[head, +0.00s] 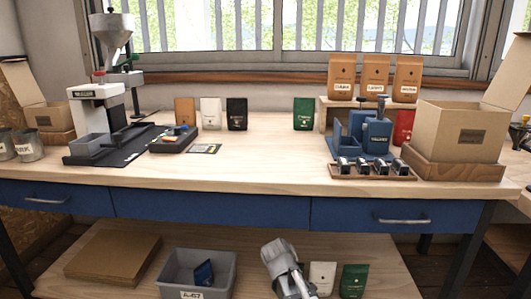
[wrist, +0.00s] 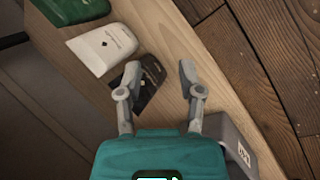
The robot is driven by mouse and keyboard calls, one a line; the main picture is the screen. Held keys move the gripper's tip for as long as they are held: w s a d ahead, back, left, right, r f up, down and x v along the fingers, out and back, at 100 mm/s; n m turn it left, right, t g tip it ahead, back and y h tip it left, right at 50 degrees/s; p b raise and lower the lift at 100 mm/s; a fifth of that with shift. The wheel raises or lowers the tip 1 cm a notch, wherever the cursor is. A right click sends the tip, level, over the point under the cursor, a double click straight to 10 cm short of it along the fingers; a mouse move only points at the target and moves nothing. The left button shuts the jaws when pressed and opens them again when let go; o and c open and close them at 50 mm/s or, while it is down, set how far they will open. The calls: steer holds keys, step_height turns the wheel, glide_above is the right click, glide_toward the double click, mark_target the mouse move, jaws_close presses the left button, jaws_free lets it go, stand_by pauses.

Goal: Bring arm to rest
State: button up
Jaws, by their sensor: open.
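My gripper (wrist: 160,78) is open in the wrist view, its two grey fingers apart with nothing held between them. Beyond the fingers a black bag (wrist: 150,76) lies or stands on the wooden lower shelf, partly hidden by the left finger. My arm shows at the bottom of the head view, low in front of the bench and over the lower shelf (head: 120,235). It stands between the grey bin (head: 229,272) and a white bag (head: 322,277). The head view does not clearly show the fingertips.
A green bag (head: 354,279) stands right of the white one. A flat cardboard box (head: 113,256) lies left of the bin, which holds a dark blue item. The benchtop (head: 265,150) above carries a grinder (head: 97,105), several bags and an open carton (head: 455,132); its middle is clear.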

steer(key=s+d+r+m+g+y+p, duration=0.2)
steer(key=s+d+r+m+y+p, duration=0.4)
steer(key=s+m, duration=0.3)
step_height(320, 180, up, 36)
steer(key=h+p, duration=0.1)
steer(key=p, duration=3.6)
steer(key=shift+w+d+r, duration=0.15)
steer(key=shift+d, duration=0.1)
